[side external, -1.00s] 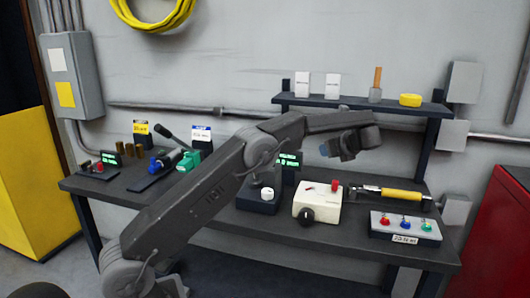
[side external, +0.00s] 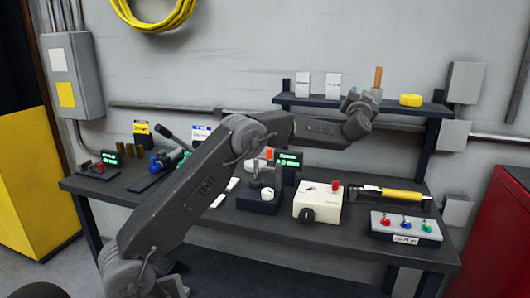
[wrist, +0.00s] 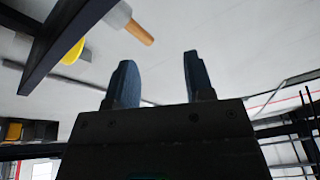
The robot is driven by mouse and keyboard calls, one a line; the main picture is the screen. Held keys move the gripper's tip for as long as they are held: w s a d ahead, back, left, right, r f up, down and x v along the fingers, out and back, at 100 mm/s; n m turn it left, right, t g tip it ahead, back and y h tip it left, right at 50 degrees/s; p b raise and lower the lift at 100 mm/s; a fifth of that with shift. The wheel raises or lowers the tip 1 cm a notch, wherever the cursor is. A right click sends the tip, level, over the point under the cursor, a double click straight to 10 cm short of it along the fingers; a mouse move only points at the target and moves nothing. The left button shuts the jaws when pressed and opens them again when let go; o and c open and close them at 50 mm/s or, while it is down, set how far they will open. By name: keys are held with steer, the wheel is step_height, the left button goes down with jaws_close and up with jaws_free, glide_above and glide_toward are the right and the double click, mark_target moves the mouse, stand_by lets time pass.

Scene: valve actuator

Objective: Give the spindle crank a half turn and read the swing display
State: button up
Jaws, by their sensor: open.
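My gripper (side external: 353,97) is open and empty, raised in front of the wall shelf. In the wrist view its two blue-grey fingers (wrist: 160,62) stand apart with nothing between them. I cannot tell for sure which part is the spindle crank. A dark-based device (side external: 258,206) with a white knob (side external: 267,193) and an orange top piece stands mid-bench. Behind it is a black display (side external: 289,160) with green text too small to read. My gripper is well above these, touching none.
The shelf (side external: 300,101) holds white cards, a wooden-handled tool (side external: 378,77) and a yellow roll (side external: 411,100), close to my gripper. A yellow-handled tool (side external: 400,196) and a button box (side external: 405,227) lie at right. A lever device (side external: 175,150) stands at left.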

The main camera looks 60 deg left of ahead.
steer(key=s+a+f+n+g+y, duration=0.1)
steer(key=s+a+n+g+y, duration=0.4)
steer(key=s+a+n+g, duration=0.35)
steer(key=n+g+h, duration=0.4)
steer(key=n+g, duration=0.7)
steer(key=g, duration=0.4)
glide_above(268, 158)
steer(key=w+v, duration=0.1)
steer(key=v, duration=0.4)
step_height(268, 158, down, 5)
step_height(268, 158, down, 13)
steer(key=shift+t, duration=0.25)
steer(key=x, duration=0.6)
steer(key=shift+x, duration=0.75)
steer(key=shift+r, duration=0.1)
jaws_close()
